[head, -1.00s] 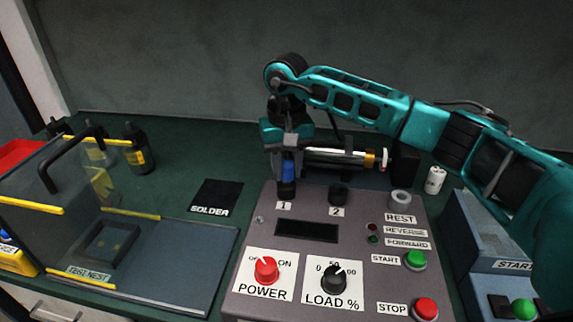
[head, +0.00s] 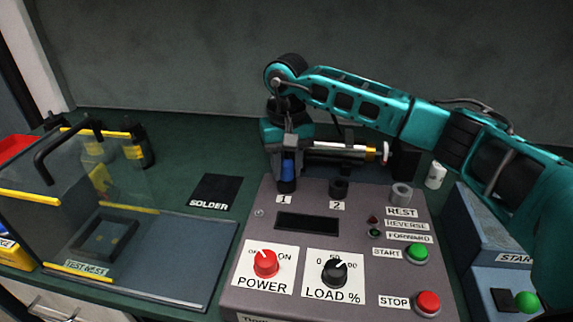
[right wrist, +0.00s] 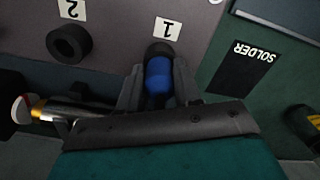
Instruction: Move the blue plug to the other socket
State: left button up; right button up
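The blue plug (head: 287,170) stands upright at socket 1 on the grey control panel (head: 262,213). It also shows in the right wrist view (right wrist: 158,77), with its dark lower end at the socket marked 1. My right gripper (right wrist: 158,88) has one finger on each side of the plug, and both appear to touch it. In the head view the right gripper (head: 287,178) reaches down over the plug from behind. Socket 2 (head: 339,188) is a dark ring with an empty hole, also seen in the right wrist view (right wrist: 69,43). My left gripper is out of view.
A grey REST ring (head: 401,193) sits right of socket 2. A metal cylinder with a brass end (head: 345,152) lies behind the panel. The panel carries a red power knob (head: 265,263) and several buttons. A clear-covered test nest (head: 110,232) stands at left.

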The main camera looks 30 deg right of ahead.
aim_at(286, 158)
jog(key=o, duration=0.4)
jog(key=shift+f, duration=0.1)
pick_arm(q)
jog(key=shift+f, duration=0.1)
pick_arm(e)
jog(key=shift+o, duration=0.5)
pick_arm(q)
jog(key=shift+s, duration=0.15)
pick_arm(e)
jog(key=shift+r, duration=0.85)
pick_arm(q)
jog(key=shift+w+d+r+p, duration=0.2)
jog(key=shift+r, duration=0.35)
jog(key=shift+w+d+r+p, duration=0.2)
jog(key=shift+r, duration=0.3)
pick_arm(e)
notch_tip(286, 158, up, 11)
